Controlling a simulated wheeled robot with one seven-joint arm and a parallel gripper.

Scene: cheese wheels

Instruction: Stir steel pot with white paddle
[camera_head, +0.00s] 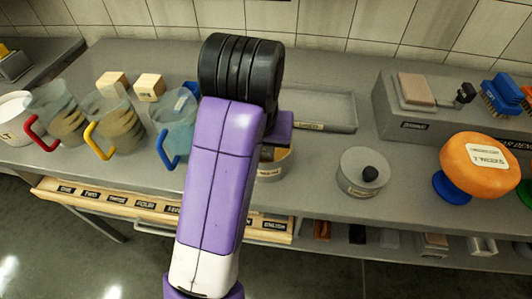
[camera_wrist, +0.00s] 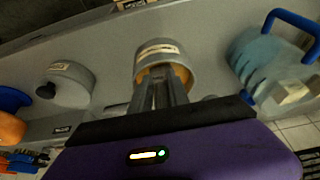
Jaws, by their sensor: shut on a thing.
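An open grey pot (camera_head: 272,164) with a pale label and yellow-orange inside stands on the bench, partly hidden by my arm. In the wrist view this pot (camera_wrist: 144,64) is straight ahead of my gripper (camera_wrist: 165,88). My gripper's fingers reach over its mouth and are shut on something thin. I take this to be the white paddle, but its shape and colour are not clear behind the fingers. The labels are too small to read.
Clear jugs with red, yellow and blue handles (camera_head: 173,125) stand to the left, with wooden blocks (camera_head: 149,87) behind. A grey tray (camera_head: 325,107) lies behind the pots. Bench between the pots is free.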

